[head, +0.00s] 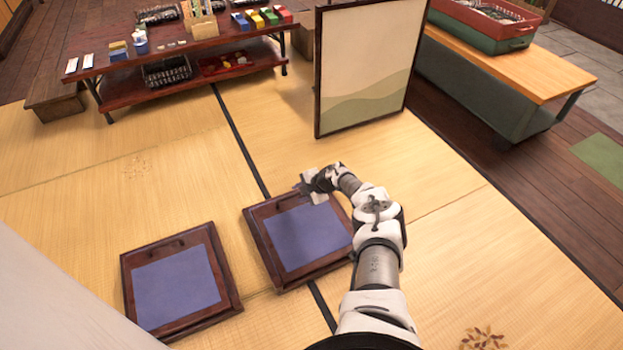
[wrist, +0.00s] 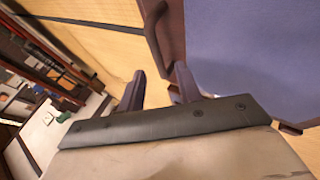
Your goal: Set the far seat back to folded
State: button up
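Two low dark-wood seats with blue pads are on the tatami. A dark curved handle (wrist: 154,22) on the seat's wooden edge is just beyond the fingertips. The blue pad (wrist: 245,50) fills the right side there.
The nearer seat (head: 178,284) lies to the left, also flat-looking. A framed screen (head: 362,65) stands beyond my gripper. A low red-brown table (head: 125,75) with small items is at the back left, and a bench (head: 515,65) at the back right. Open tatami (head: 120,170) lies between.

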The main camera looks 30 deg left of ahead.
jog(key=p+v, duration=0.3)
jog(key=v, duration=0.4)
jog(key=shift+p, duration=0.4)
jog(key=shift+w+a, duration=0.1)
